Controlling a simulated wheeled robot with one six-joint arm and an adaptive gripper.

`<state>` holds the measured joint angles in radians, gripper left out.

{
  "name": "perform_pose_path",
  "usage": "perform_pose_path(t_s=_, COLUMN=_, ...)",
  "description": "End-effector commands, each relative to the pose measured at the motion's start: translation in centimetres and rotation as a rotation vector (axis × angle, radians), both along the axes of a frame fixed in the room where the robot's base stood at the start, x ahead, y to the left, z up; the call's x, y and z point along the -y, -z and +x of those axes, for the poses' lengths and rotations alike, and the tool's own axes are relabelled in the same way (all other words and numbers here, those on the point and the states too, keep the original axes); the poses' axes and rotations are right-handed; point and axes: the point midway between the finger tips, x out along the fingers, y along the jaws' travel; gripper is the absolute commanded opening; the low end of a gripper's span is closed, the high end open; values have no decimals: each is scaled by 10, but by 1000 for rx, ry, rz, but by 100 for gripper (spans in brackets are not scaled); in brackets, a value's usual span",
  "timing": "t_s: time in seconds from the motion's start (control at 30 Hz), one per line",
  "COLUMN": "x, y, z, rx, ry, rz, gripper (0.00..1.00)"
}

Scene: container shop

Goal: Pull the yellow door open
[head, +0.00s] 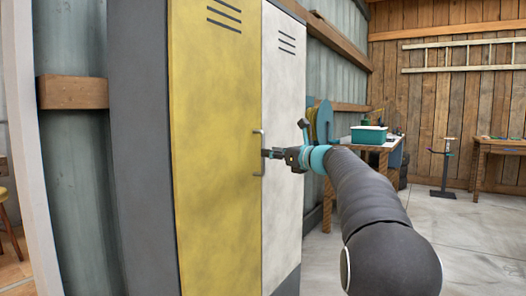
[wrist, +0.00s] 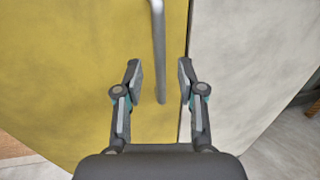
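The yellow door (head: 215,150) is the left door of a tall grey locker and looks closed, flush beside the white door (head: 284,140). A vertical metal bar handle (head: 263,152) sits near the yellow door's right edge. My gripper (head: 266,153) is at the handle in the head view. In the wrist view my gripper (wrist: 160,78) is open, with a finger on each side of the handle (wrist: 159,50). The handle's lower end lies between the fingers, apart from both. The seam to the white door (wrist: 240,60) runs close to the right finger.
A stand (head: 445,165) and a wooden table (head: 500,146) are farther right. The concrete floor (head: 450,235) on the right is clear.

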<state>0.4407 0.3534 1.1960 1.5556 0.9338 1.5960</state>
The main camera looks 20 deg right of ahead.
Motion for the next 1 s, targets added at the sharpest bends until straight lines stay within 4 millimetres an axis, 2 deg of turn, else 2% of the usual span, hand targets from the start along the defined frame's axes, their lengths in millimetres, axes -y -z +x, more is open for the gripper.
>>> perform_pose_path(t_s=0.1, x=-10, y=0, z=17, rx=-1, ry=-2, rz=0, gripper=39)
perform_pose_path(t_s=0.3, x=-19, y=0, z=35, rx=0, ry=-1, rz=-1, gripper=39)
perform_pose_path(t_s=0.67, x=-21, y=0, z=39, rx=-1, ry=0, rz=0, gripper=39)
perform_pose_path(t_s=0.7, x=-21, y=0, z=39, rx=0, ry=0, rz=-1, gripper=37)
perform_pose_path(t_s=0.83, x=-21, y=0, z=39, rx=0, ry=0, rz=-1, gripper=4)
perform_pose_path(t_s=0.87, x=-21, y=0, z=39, rx=0, ry=0, rz=-1, gripper=0)
perform_pose_path(t_s=1.0, x=-21, y=0, z=39, rx=0, ry=0, rz=-1, gripper=0)
